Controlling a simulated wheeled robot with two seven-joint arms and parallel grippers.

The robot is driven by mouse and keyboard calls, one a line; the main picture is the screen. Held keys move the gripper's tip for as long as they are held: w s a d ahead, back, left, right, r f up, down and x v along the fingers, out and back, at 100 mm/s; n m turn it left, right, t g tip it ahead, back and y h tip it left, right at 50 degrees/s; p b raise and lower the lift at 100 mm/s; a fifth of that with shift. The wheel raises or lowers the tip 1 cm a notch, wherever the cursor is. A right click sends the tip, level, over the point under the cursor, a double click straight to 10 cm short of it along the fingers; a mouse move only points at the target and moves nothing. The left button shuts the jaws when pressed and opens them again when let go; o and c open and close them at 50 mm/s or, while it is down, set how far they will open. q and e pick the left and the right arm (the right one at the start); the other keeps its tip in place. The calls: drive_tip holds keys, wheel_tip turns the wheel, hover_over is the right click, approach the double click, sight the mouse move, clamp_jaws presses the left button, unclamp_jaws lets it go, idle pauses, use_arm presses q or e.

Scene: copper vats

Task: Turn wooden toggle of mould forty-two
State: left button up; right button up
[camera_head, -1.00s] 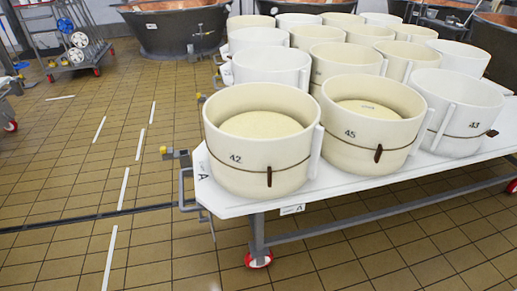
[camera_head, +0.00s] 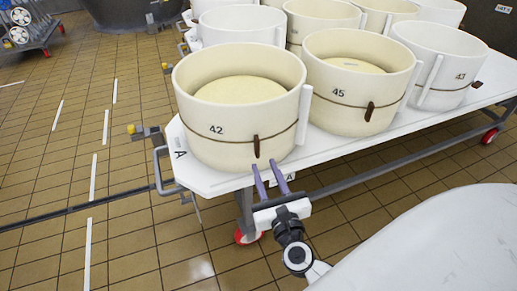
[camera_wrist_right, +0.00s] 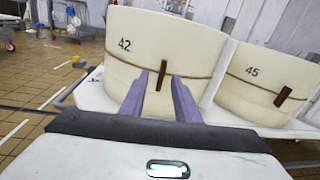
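Mould forty-two (camera_head: 205,152) is a cream tub with a cheese inside, at the near left corner of the white table. It also shows in the right wrist view (camera_wrist_right: 130,70). Its brown wooden toggle (camera_head: 256,146) hangs upright on a cord round the front; the toggle also shows in the right wrist view (camera_wrist_right: 163,75). My right gripper (camera_head: 270,164) is open, its two purple fingers pointing at the mould just below the toggle in the head view. In the right wrist view the fingers (camera_wrist_right: 160,78) stand either side of the toggle, with nothing between them. My left gripper is out of view.
Mould 45 (camera_head: 335,110) with its own toggle stands close to the right, and mould 43 (camera_head: 430,75) beyond it. More moulds stand behind. The table edge (camera_head: 225,186) has a metal handle (camera_head: 160,172) at left. Tiled floor is clear at left.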

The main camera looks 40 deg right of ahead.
sight(258, 143)
drive_tip(key=shift+m+h, duration=0.3)
drive_tip(key=shift+m, duration=0.4)
drive_tip(key=x, duration=1)
drive_tip(key=shift+w+d+f+p, duration=0.2)
drive_tip(key=shift+d+p, duration=0.1)
drive_tip(key=shift+d, duration=0.1)
clamp_jaws()
